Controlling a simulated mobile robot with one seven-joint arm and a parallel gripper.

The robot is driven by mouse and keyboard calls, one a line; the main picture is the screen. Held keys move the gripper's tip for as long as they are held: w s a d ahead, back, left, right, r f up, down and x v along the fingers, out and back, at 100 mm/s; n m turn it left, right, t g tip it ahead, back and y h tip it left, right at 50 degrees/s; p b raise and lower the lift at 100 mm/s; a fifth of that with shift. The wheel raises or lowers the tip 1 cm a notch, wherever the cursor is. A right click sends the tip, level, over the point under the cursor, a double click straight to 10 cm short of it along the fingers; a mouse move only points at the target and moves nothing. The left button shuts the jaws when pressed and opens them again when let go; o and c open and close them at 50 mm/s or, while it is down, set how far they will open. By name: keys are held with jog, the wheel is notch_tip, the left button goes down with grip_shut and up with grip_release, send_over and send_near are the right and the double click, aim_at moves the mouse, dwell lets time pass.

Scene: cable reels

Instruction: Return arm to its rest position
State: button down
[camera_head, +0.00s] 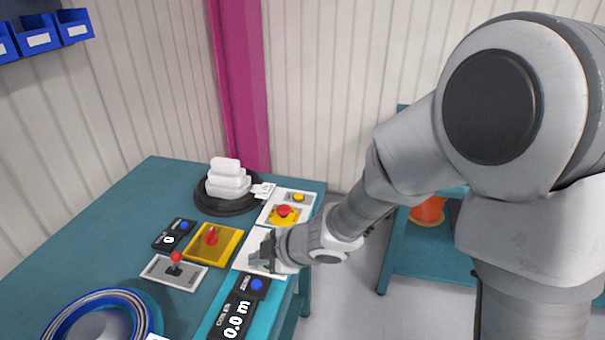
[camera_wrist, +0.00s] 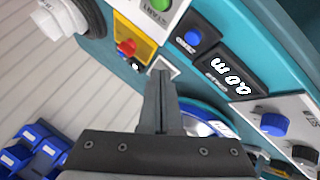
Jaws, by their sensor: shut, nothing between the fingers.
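My gripper (camera_head: 268,254) is shut and empty above the right edge of the teal workbench (camera_head: 80,228) in the head view. In the wrist view my gripper (camera_wrist: 160,78) shows its fingers together, pointing at the bench. My arm reaches in from the right of the head view, bent, with its forearm low over the bench's right side. The white panel under the gripper is partly hidden by it.
The bench holds a red emergency button (camera_head: 284,211), a yellow switch box (camera_head: 213,244), a joystick (camera_head: 175,270), a length display (camera_head: 236,316), a white stack (camera_head: 228,181) and a blue reel (camera_head: 95,318). A magenta post (camera_head: 240,80) stands behind. An orange spool (camera_head: 428,211) sits on a right shelf.

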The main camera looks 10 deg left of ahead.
jog(key=w+d+r+m+t+h+p, duration=0.1)
jog(key=w+d+r+m+t+h, duration=0.2)
jog(key=d+r+m, duration=0.6)
jog(key=w+d+r+m+t+h+p, duration=0.1)
jog(key=d+r+m+t+h+p, duration=0.15)
jog(key=d+r+h, duration=0.75)
jog(key=s+d+r+m+g+y+p, duration=0.1)
jog(key=s+d+r+m+y, duration=0.1)
jog(key=s+d+m, duration=0.3)
jog(key=s+d+r+m+g+y+p, duration=0.1)
jog(key=s+d+m, duration=0.5)
jog(key=s, duration=0.7)
jog(key=shift+d+r+g+y, duration=0.6)
jog(key=shift+d+g+y, duration=0.15)
jog(key=shift+d+y, duration=0.05)
jog(key=shift+a, duration=0.15)
